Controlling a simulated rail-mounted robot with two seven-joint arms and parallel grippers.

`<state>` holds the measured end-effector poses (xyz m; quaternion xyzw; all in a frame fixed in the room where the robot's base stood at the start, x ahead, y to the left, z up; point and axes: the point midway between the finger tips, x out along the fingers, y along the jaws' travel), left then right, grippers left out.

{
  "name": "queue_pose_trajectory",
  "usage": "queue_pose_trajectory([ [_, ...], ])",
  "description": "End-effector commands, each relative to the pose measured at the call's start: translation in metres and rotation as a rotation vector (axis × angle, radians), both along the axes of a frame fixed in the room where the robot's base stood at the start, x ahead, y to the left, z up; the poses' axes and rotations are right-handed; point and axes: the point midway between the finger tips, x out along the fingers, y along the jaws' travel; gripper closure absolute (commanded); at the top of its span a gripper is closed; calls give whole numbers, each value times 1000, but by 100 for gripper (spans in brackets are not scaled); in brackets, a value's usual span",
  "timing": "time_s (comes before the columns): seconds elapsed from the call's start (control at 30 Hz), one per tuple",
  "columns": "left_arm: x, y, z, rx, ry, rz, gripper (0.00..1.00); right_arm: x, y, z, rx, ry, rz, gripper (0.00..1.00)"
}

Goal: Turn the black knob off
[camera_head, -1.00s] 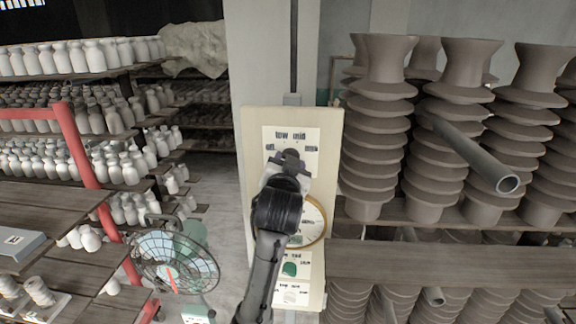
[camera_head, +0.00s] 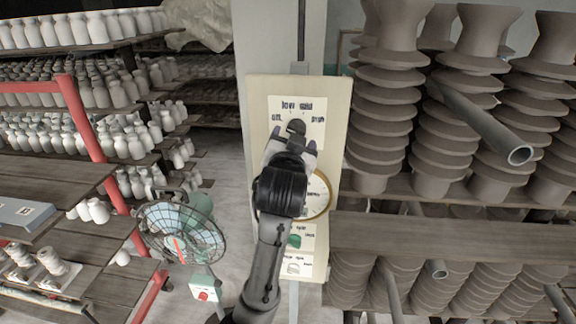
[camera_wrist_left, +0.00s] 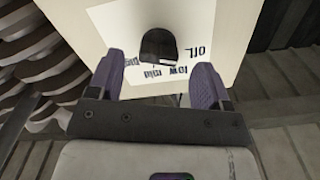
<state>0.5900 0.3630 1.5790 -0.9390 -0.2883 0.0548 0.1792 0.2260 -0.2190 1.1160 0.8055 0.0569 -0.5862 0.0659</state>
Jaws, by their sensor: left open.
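The black knob (camera_head: 297,127) sits on a white label at the top of a cream panel (camera_head: 258,150). The label reads off, low, mid and a partly hidden word at the right. In the left wrist view the black knob (camera_wrist_left: 158,45) has a white mark on its edge facing the low and mid words. My left gripper (camera_head: 294,142) is open in front of the knob, its purple fingers spread to either side. In the left wrist view the gripper (camera_wrist_left: 158,78) holds nothing, and the knob shows just beyond the fingertips. My right gripper is not in view.
Below are a round dial (camera_head: 319,196), partly behind my arm, a green knob (camera_head: 294,241) and a white knob (camera_head: 293,268). A pipe (camera_head: 490,125) juts out at the right among stacked grey clay pieces. A fan (camera_head: 180,232) stands at the lower left.

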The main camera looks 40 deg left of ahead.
Motion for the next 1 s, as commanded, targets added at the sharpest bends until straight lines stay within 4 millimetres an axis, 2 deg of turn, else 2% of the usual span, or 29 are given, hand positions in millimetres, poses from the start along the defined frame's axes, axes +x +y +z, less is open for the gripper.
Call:
queue_pose_trajectory([
  [0.2, -38, -26, -2, -2, -4, -3, 28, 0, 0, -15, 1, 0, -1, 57],
  [0.5, -74, -51, -1, 0, -3, -2, 28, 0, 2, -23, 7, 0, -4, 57],
  [0.7, -85, -58, 0, 0, -1, 0, 28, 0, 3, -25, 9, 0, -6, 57],
  [1.0, -87, -59, 0, 1, -1, 0, 28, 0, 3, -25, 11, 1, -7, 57],
])
